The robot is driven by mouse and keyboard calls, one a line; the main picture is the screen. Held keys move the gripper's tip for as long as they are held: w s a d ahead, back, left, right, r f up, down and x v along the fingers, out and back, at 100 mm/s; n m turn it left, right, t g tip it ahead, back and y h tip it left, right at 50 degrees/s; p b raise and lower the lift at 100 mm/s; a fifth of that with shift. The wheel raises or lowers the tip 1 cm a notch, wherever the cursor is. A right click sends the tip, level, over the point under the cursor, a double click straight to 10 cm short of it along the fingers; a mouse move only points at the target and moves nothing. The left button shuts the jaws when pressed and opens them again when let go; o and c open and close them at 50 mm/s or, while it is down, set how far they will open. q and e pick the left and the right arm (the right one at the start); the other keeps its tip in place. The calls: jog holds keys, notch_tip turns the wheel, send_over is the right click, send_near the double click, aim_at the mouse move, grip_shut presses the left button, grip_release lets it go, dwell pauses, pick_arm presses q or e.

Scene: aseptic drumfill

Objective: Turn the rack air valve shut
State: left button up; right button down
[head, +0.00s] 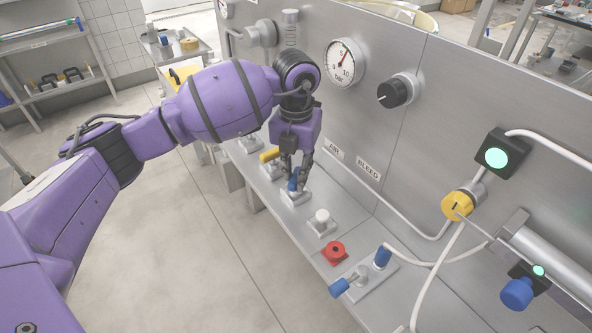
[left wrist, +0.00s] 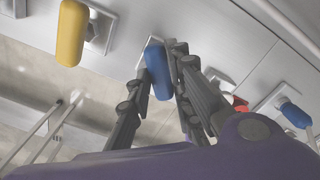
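The valve with the blue lever handle (head: 293,183) stands on the metal ledge, nearest the AIR label (head: 335,151) on the panel. The blue handle (left wrist: 158,72) also shows in the left wrist view, between the two fingers. My left gripper (head: 298,168) points down over this valve. Its fingers look closed around the handle, one on each side, with the right finger against it. The handle's far end and the valve body are partly hidden by the fingers. My right gripper is in neither view.
A yellow-handled valve (head: 269,155) is beside it on the ledge. On the other side are a white knob (head: 321,216) near the BLEED label (head: 368,169), a red knob (head: 335,252) and a blue-handled fitting (head: 340,288). A pressure gauge (head: 346,62) is on the panel.

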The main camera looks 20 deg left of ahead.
pick_arm(q)
jog(key=shift+m, duration=0.3)
grip_shut()
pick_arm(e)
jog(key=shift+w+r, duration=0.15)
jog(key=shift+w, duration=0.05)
pick_arm(q)
jog(key=shift+m, duration=1.4)
jog(key=m, duration=0.3)
jog(key=shift+m+b, duration=0.3)
jog(key=shift+m, duration=0.3)
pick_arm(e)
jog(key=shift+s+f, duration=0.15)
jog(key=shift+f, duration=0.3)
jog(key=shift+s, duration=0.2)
pick_arm(q)
jog(key=o, duration=0.9)
grip_release()
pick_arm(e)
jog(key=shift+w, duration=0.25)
